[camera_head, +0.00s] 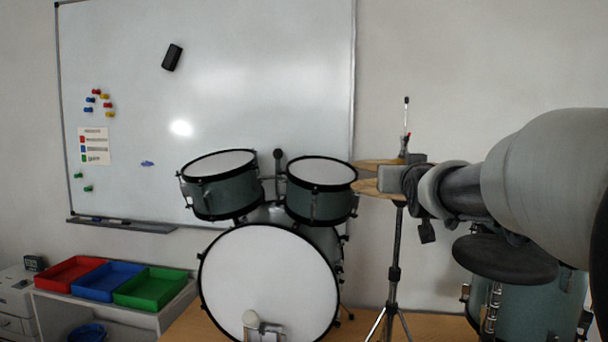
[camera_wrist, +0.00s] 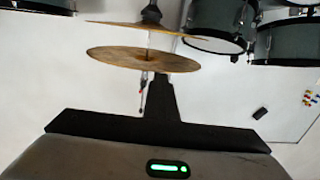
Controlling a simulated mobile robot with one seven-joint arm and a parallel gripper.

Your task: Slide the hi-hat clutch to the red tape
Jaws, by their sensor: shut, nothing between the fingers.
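The hi-hat stand holds two brass cymbals; the upper cymbal (camera_head: 374,162) and lower cymbal (camera_head: 366,188) are partly hidden behind my gripper (camera_head: 388,179). A thin rod rises above them, with a dark piece low on it that looks like the clutch (camera_head: 404,146). A small red mark, seemingly the red tape (camera_head: 408,135), is just above that piece. The wrist view is upside down; it shows the upper cymbal (camera_wrist: 142,60) and the red mark (camera_wrist: 141,92) beside my gripper (camera_wrist: 160,76). My gripper is shut and empty; whether it touches anything is unclear.
Drums stand left of the cymbals, with a bass drum (camera_head: 268,285) below and a tom (camera_head: 321,187) closest. Another drum (camera_head: 540,300) is under my arm at right. A whiteboard (camera_head: 250,70) hangs behind. The space above the cymbals looks clear.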

